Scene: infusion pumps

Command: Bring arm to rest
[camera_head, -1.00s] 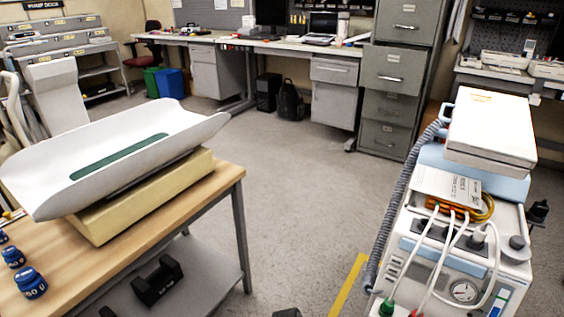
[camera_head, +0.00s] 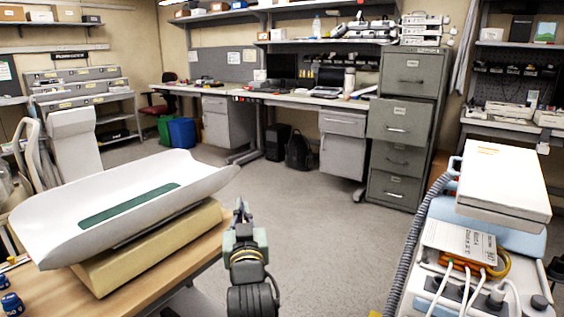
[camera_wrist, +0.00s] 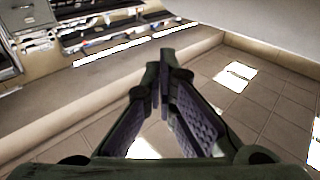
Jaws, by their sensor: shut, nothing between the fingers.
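My gripper (camera_head: 240,210) shows at the lower middle of the head view, at the end of my arm, pointing away from me. It is in front of the wooden table's right edge and apart from everything around it. In the wrist view my gripper (camera_wrist: 163,58) has its fingertips together with nothing between them. Past the fingers, the wrist view shows tiled surface with bright patches and shelving at upper left.
A white baby scale (camera_head: 60,215) stands on the wooden table (camera_head: 60,290) at left. A medical machine (camera_head: 440,285) with hoses stands at right. A grey filing cabinet (camera_head: 405,85) and a desk stand at the back. Open floor (camera_head: 320,220) lies between.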

